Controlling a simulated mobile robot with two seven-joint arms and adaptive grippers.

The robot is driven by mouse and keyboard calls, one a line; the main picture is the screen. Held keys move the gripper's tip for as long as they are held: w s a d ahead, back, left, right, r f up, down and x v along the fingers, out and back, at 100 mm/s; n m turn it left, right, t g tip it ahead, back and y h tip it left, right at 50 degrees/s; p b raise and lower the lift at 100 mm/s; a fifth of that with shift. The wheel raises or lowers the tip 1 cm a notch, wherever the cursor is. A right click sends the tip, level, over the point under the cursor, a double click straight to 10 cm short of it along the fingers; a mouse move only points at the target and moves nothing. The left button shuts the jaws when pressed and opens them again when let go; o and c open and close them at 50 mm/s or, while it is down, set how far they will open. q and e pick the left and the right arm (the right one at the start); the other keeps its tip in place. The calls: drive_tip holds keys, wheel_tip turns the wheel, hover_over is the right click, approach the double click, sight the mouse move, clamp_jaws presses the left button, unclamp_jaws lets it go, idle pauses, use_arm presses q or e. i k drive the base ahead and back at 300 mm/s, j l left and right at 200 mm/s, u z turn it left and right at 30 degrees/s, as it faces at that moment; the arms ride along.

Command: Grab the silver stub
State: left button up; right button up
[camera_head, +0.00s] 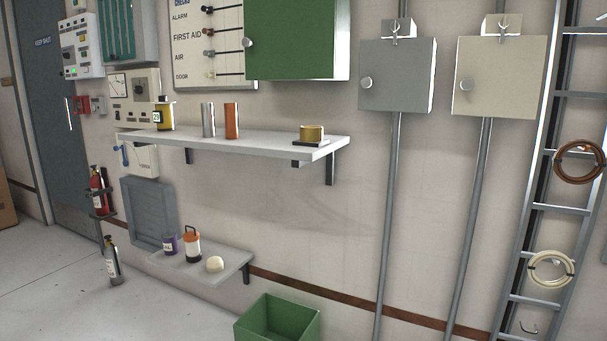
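The silver stub (208,120) is a short upright metallic cylinder on the upper white wall shelf (290,151). A copper-coloured cylinder (232,121) of similar height stands just to its right, with a small gap between them. To its left stands a yellow and black canister (164,115). A brass-coloured round piece (311,133) sits on a black base near the shelf's right end. Neither of my grippers shows in the head view.
A green cabinet (292,38) hangs above the shelf's right part. A lower shelf (228,270) holds a purple can, an orange-and-white lantern-like item and a pale ball. A green bin (278,322) stands below. A ladder (544,175) with coiled cables is at right.

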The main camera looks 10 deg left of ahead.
sight(207, 111)
drive_tip(key=i+j+z, duration=0.2)
drive_tip(key=j, duration=0.55)
drive_tip(key=j+z, duration=0.25)
drive_tip(key=j, duration=0.45)
